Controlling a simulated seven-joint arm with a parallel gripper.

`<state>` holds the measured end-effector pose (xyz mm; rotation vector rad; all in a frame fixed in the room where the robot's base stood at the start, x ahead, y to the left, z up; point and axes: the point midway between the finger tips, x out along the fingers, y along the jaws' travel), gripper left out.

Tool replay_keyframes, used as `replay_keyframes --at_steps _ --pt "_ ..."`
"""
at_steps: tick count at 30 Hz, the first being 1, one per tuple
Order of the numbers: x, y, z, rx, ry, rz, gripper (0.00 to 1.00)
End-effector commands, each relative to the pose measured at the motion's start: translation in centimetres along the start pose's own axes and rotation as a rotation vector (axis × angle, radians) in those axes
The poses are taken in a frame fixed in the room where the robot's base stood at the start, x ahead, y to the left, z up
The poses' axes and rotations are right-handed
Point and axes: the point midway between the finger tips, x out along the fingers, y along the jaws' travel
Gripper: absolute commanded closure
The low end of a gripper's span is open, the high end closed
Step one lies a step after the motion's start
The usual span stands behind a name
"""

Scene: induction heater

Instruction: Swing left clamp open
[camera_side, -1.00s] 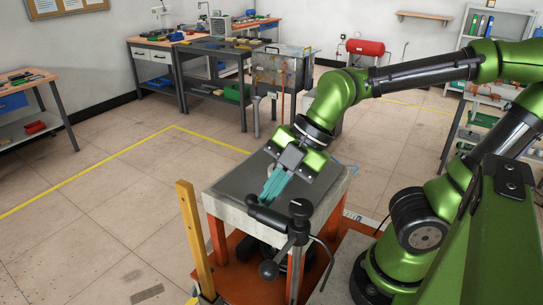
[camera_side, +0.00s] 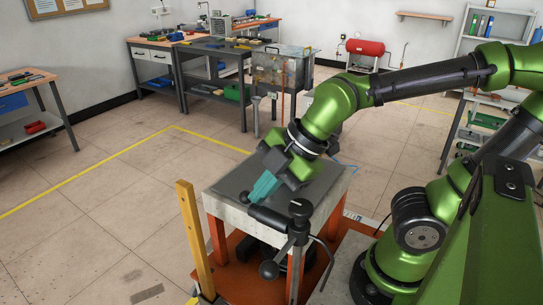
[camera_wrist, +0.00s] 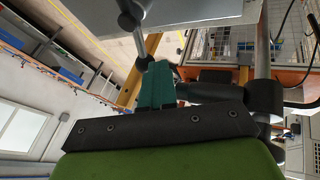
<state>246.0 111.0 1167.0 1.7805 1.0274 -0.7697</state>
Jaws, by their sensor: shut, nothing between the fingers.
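A dark clamp stands at the near edge of the grey-topped table (camera_side: 232,187). Its thick black arm (camera_side: 268,217) lies roughly along that edge and joins an upright post (camera_side: 300,212) on the right. A ball-ended handle (camera_side: 268,270) hangs below. My gripper (camera_side: 256,199) is shut and empty, its teal fingers tilted down just above the free left end of the black arm. In the wrist view my gripper's fingers (camera_wrist: 157,68) are together, and the black arm (camera_wrist: 212,91) lies right beside them on the right. Whether they touch is unclear.
A yellow upright post (camera_side: 195,240) stands at the table's near left corner. A ball-ended rod (camera_wrist: 139,38) crosses near my fingertips in the wrist view. The tabletop behind is mostly bare. Workbenches (camera_side: 215,55) stand far back, with open floor between.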

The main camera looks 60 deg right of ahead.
Motion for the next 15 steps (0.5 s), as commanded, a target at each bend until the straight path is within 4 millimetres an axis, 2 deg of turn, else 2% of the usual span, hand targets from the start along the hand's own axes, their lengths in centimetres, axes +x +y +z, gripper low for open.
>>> replay_keyframes --at_steps 15 --pt "1.3 2.2 -0.3 0.388 -0.193 0.184 1.0"
